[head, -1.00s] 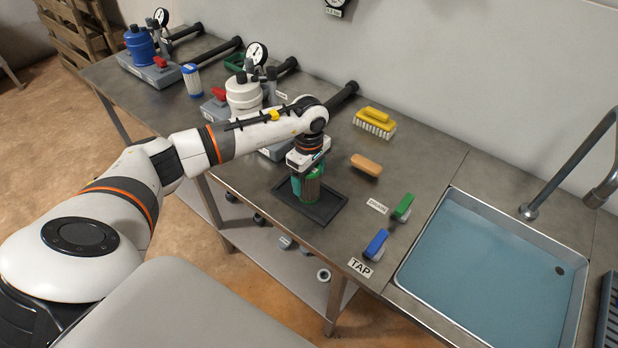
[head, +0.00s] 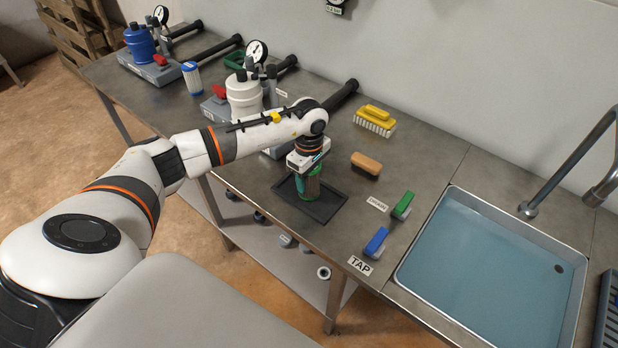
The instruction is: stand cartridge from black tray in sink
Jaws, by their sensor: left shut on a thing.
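The black tray (head: 327,208) lies flat on the metal bench, left of the sink. A green cartridge (head: 309,186) stands upright at the tray. My left gripper (head: 308,168) points down and is shut on the upper part of the cartridge, hiding its top. I cannot tell whether the cartridge's base touches the tray. My right gripper does not show.
A yellow brush (head: 375,120) lies behind. A white housing (head: 244,97) stands left.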

